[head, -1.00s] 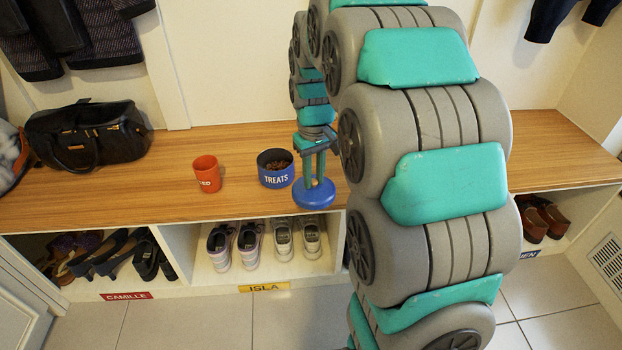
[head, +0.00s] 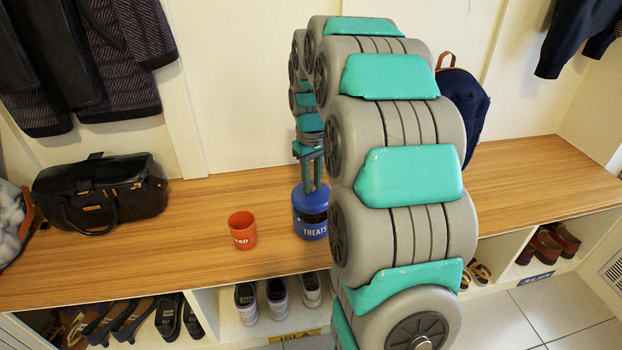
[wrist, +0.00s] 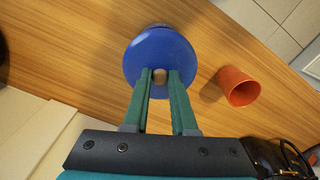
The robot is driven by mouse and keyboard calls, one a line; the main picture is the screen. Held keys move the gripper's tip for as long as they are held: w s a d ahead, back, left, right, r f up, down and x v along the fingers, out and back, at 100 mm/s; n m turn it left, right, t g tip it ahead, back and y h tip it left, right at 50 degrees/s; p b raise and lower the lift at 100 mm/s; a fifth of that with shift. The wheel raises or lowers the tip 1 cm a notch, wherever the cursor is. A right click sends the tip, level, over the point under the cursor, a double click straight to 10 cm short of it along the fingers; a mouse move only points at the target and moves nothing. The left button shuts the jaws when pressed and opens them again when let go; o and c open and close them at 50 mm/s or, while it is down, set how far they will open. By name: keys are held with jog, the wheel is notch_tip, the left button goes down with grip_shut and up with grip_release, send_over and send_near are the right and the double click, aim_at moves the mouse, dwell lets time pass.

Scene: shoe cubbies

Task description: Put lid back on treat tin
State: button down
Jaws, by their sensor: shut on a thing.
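The round blue lid (head: 310,201) is held by its small knob in my gripper (head: 311,188), right over the dark blue treat tin (head: 313,231). A dark band shows between the lid and the tin's front wall, so the lid looks slightly above the rim or tilted; exact contact is unclear. The tin stands upright on the bench, with TREATS on its front. In the wrist view the lid (wrist: 148,50) hides nearly all of the tin. My gripper's fingers (wrist: 160,76) are on either side of the pale knob.
An orange-red cup (head: 242,230) stands on the wooden bench (head: 200,262) left of the tin. A black bag (head: 100,193) is farther left. A dark blue backpack (head: 468,105) is behind my arm at right. Shoes fill cubbies below. Bench around the cup is clear.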

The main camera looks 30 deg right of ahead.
jog(key=shift+f+b, duration=0.6)
jog(key=shift+f, duration=1.8)
jog(key=shift+f, duration=0.15)
dwell(0.5)
jog(key=shift+c, duration=0.8)
grip_release()
jog(key=shift+r+p, duration=0.85)
jog(key=shift+r, duration=2.7)
